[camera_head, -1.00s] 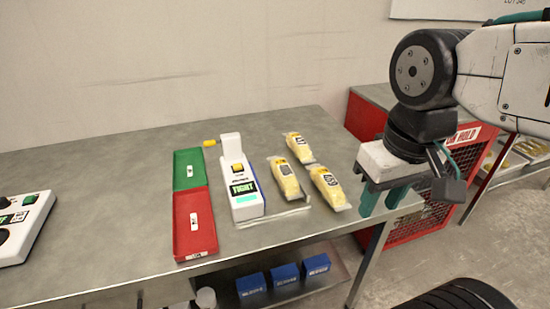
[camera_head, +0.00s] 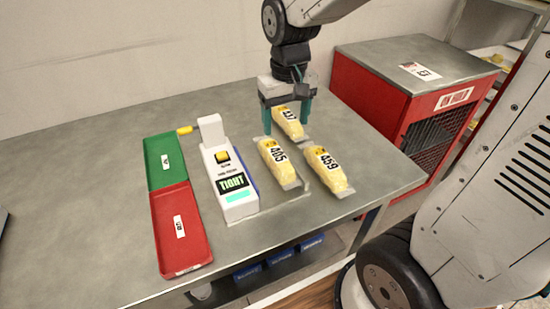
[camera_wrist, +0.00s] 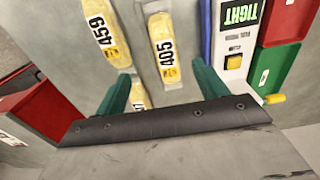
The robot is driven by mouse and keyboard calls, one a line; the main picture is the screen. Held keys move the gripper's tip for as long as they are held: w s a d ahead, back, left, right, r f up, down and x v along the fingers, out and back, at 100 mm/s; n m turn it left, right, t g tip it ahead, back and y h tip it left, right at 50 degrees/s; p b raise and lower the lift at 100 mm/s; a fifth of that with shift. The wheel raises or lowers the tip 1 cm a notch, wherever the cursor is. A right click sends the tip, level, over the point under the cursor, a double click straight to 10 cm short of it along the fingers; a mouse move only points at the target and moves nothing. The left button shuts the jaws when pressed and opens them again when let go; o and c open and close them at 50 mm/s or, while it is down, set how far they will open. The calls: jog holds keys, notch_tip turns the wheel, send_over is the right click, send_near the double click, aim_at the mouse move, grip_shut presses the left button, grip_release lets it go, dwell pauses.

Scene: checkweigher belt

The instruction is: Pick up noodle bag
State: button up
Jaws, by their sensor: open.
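Three yellow noodle bags with black numbers lie on the grey table. Bag 437 (camera_head: 289,124) is at the back, bag 405 (camera_head: 277,160) is front left and bag 459 (camera_head: 327,169) is front right. My gripper (camera_head: 288,125) is open, with its green fingers on either side of bag 437 in the head view. I cannot tell how high the fingertips are above the table. In the wrist view, bag 405 (camera_wrist: 164,50) and bag 459 (camera_wrist: 104,32) show beyond the fingers, and bag 437 (camera_wrist: 139,94) is mostly hidden behind the gripper body.
A white checkweigher (camera_head: 231,183) reading TIGHT stands left of the bags. A green tray (camera_head: 157,178) and a red tray (camera_head: 168,237) lie left of it. A red cabinet (camera_head: 378,97) stands right of the table. Blue boxes (camera_head: 281,256) sit on the shelf below.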

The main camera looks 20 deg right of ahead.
aim_at(275, 151)
jog(key=w+f, duration=0.3)
jog(key=shift+w+a+f, duration=0.3)
jog(key=shift+a+f, duration=0.05)
notch_tip(275, 151, down, 8)
jog(key=shift+r, duration=0.1)
jog(key=shift+c, duration=0.3)
jog(key=c, duration=1.3)
